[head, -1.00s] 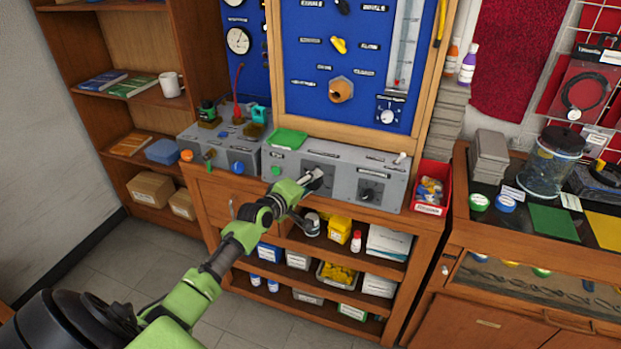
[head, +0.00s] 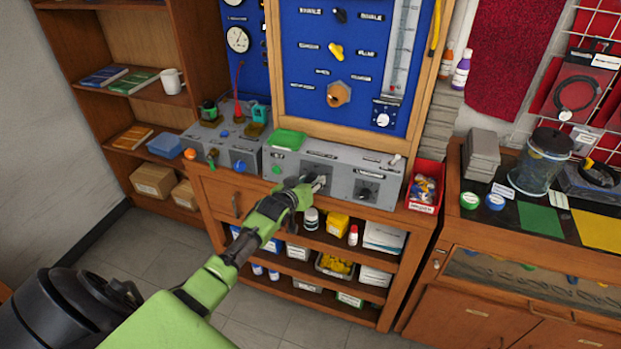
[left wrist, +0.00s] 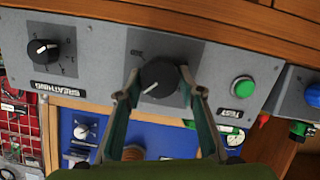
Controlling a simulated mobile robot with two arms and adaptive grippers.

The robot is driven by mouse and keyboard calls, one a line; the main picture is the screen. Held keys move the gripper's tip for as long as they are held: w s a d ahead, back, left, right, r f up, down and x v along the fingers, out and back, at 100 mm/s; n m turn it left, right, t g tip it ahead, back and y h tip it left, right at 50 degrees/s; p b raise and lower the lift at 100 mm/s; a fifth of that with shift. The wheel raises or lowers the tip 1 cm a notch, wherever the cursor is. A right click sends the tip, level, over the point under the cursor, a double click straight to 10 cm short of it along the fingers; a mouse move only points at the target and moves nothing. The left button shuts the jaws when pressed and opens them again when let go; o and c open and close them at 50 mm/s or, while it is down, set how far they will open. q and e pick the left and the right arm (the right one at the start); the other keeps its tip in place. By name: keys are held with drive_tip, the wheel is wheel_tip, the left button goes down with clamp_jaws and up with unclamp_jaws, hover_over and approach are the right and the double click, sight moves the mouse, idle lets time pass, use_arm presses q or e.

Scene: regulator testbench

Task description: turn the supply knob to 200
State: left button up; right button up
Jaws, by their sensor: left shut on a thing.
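A black knob (left wrist: 160,76) with a white pointer line sits on a dark square plate on the grey control box (head: 330,178). My left gripper (head: 320,184) is at the box's front face and hides most of this knob in the head view. In the left wrist view my left gripper (left wrist: 158,82) has one finger on each side of the knob, shut on it. The pointer line slants to the lower left in that view. The scale marks are too small to read, and the fingers hide part of the plate. My right gripper is not in view.
A second black knob (head: 367,193) is on the same box, to the right; it also shows in the left wrist view (left wrist: 42,50). A green button (left wrist: 243,88) is on the other side. A red bin (head: 425,187) stands right of the box. Shelves with containers lie below.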

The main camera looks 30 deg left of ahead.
use_arm(q)
drive_tip(key=m, duration=0.3)
drive_tip(key=shift+d+y, duration=0.15)
drive_tip(key=shift+y, duration=0.25)
drive_tip(key=m+y, duration=0.1)
drive_tip(key=m, duration=0.2)
drive_tip(key=shift+f, duration=0.15)
drive_tip(key=m+y+b, duration=0.1)
drive_tip(key=m+b, duration=0.1)
drive_tip(key=m, duration=0.2)
drive_tip(key=shift+d+f, duration=0.15)
drive_tip(key=shift+m+y+b, duration=0.4)
drive_tip(key=shift+m+b, duration=0.4)
drive_tip(key=shift+m, duration=1)
drive_tip(key=o, duration=1.1)
